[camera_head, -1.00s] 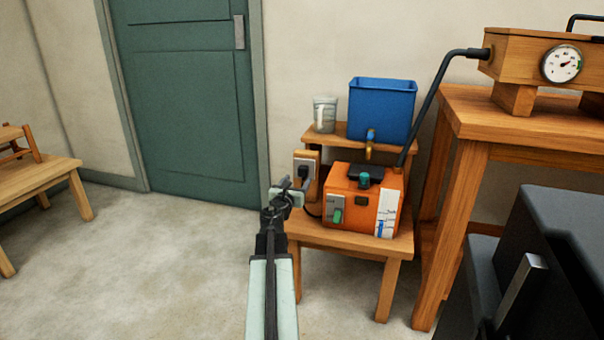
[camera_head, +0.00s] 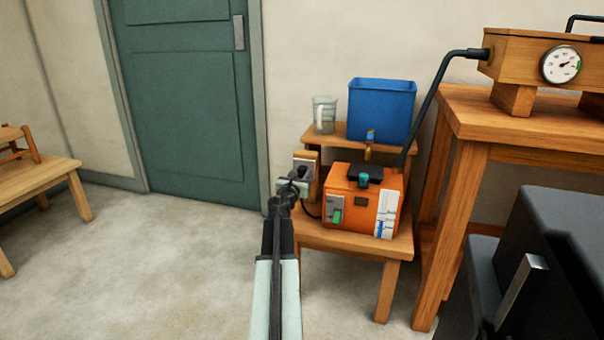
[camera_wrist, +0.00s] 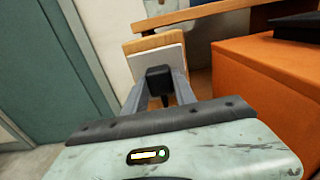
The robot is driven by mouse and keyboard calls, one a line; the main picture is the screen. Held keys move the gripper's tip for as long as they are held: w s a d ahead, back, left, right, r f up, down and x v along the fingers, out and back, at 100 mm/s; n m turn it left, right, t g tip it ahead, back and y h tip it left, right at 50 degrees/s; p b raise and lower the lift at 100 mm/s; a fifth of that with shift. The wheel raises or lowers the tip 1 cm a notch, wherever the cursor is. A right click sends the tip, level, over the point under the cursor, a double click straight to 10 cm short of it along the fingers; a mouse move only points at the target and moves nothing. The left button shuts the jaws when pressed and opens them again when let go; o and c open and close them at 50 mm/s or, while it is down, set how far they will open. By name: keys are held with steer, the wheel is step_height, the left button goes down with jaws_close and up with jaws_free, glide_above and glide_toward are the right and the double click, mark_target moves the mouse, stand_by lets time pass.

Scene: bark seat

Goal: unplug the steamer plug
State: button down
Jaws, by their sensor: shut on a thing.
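The steamer is an orange box (camera_head: 352,212) with a grey switch panel (camera_head: 335,208) on a low wooden stand. The black steamer plug (camera_wrist: 159,75) is in front of a pale socket plate (camera_wrist: 165,60) on a wooden block. The socket (camera_head: 301,169) shows left of the steamer in the head view. My gripper (camera_head: 297,181) is at the socket, with its two fingers (camera_wrist: 157,88) shut on the sides of the plug. The plug's pins are hidden, so I cannot tell how deep it sits. A black cord runs from it towards the steamer.
A blue tank (camera_head: 382,110) with a tap and a clear jug (camera_head: 324,115) stand on the shelf (camera_head: 342,140) behind the steamer. A taller wooden table (camera_head: 480,125) is to the right. The floor (camera_head: 170,260) at left is open.

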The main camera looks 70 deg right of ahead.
steer(key=shift+a, duration=0.1)
steer(key=a, duration=0.6)
steer(key=shift+s+a, duration=0.2)
steer(key=shift+a, duration=0.2)
stand_by(0.4)
steer(key=a+f+m+g+y+b, duration=0.1)
steer(key=f+g, duration=0.1)
steer(key=f, duration=0.2)
steer(key=a+f+m+g+y+b, duration=0.1)
steer(key=f+m+g+y, duration=0.1)
steer(key=f, duration=0.1)
steer(key=a+f+m+g+y+b, duration=0.1)
steer(key=f, duration=0.3)
steer(key=shift+w+a+f+m+g+y, duration=0.25)
steer(key=shift+a+f+m+g+y, duration=0.05)
steer(key=shift+f+g+y, duration=0.1)
steer(key=shift+r, duration=0.1)
stand_by(0.3)
